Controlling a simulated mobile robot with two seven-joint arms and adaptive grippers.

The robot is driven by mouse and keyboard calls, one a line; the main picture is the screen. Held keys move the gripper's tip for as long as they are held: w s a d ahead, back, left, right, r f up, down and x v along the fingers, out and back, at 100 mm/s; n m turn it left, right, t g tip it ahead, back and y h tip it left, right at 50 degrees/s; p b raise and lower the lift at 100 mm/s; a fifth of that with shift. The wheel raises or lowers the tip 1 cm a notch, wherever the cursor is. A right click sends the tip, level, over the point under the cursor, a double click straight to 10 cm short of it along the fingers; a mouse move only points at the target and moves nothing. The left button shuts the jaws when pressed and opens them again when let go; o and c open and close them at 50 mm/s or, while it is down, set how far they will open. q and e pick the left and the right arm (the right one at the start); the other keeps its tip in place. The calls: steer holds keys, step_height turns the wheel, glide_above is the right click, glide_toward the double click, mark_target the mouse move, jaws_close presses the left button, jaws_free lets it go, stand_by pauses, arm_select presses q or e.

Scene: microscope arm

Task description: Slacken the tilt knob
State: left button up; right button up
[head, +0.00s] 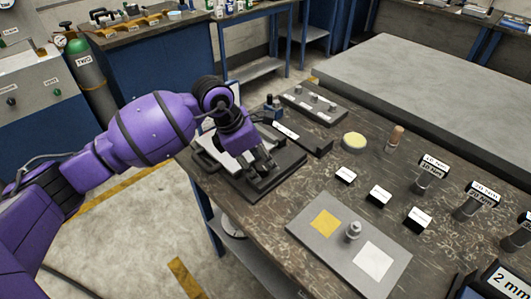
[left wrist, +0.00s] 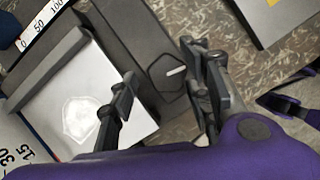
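The tilt knob (left wrist: 168,76), dark and many-sided with a white pointer line, shows in the left wrist view on a dark strip. It lies beyond and between the fingertips. My left gripper (head: 262,162) is over the dark microscope stand (head: 287,172) in the head view, hiding much of it. In the left wrist view the left gripper (left wrist: 160,64) has its fingers spread, with nothing between the tips; I cannot tell whether they touch the knob. A white plate (left wrist: 90,75) of the stand lies beside the knob. My right gripper is not clearly in view.
A grey board (head: 310,215) with yellow and white squares and a small metal post (head: 352,231) lies near the front. Labelled cylinders (head: 430,178) and small white-faced blocks (head: 380,194) stand to the right. A rack (head: 315,103) is behind the stand.

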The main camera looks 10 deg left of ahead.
arm_select(q)
steer(key=shift+s, duration=0.1)
steer(key=v, duration=1.2)
steer(key=shift+d, duration=0.1)
